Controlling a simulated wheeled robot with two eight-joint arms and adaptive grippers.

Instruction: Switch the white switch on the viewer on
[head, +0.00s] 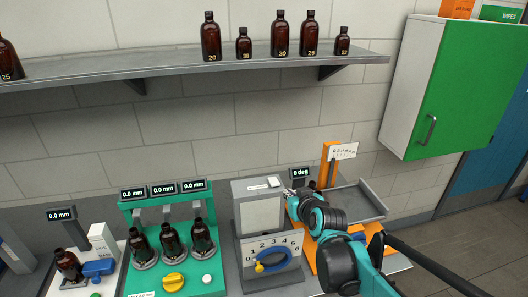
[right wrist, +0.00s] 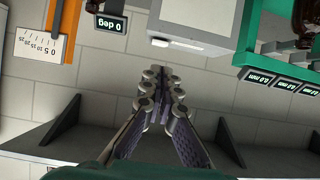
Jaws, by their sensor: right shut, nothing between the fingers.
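The viewer (head: 259,213) is a grey box with a pale front panel, standing mid-bench in the head view. A small white switch (head: 274,182) sits at its top right; the frames do not show clearly which way it is set. My right gripper (head: 289,194) is just right of the viewer's upper side, close to the switch. In the right wrist view, which is upside down, the fingers (right wrist: 161,90) are shut and empty, apart from the viewer (right wrist: 205,22) and its switch (right wrist: 160,42). My left gripper is not in view.
A green stand (head: 166,204) with several amber bottles and displays is left of the viewer. An orange station with a "0 deg" display (head: 299,172) and a grey tray (head: 358,203) are right. A shelf (head: 190,66) with bottles runs above. A green cabinet (head: 452,90) hangs right.

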